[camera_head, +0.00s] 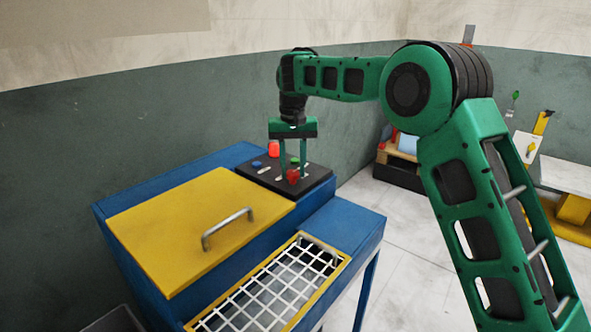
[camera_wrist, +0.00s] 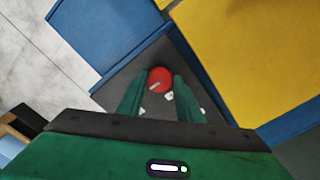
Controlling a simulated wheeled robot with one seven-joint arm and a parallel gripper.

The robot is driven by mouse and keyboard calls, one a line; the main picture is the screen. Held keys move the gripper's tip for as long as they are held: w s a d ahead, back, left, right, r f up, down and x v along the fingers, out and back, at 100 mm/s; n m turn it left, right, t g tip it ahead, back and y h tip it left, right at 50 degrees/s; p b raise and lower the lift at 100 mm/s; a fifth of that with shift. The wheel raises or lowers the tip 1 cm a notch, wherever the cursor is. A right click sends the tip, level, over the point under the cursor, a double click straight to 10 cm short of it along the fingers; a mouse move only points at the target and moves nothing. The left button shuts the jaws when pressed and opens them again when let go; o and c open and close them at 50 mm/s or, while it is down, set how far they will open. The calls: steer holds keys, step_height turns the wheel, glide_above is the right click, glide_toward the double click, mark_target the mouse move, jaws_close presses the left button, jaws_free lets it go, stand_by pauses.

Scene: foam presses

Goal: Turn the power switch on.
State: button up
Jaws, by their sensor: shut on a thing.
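The power switch appears to be the round red knob (camera_head: 293,177) at the near side of the black control panel (camera_head: 262,178). It also shows in the wrist view (camera_wrist: 159,75), with a pale pointer line on its face. My gripper (camera_head: 293,175) points down over the panel, its two green fingers on either side of the knob. In the wrist view my gripper (camera_wrist: 158,80) is shut on the red knob. Part of the knob's sides and base is hidden by the fingers.
The panel also carries a bright red part (camera_head: 274,148), a blue button (camera_head: 257,163) and a green one (camera_head: 295,161). A yellow lid (camera_head: 180,235) with a metal handle (camera_head: 228,230) lies beside it on the blue machine (camera_head: 345,222). A white grid guard (camera_head: 270,297) is in front.

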mark_target(293, 172)
steer(key=o, duration=1)
steer(key=shift+w, duration=0.15)
steer(key=shift+o, duration=0.2)
steer(key=shift+r, duration=0.15)
step_height(293, 172, up, 10)
steer(key=shift+r, duration=0.25)
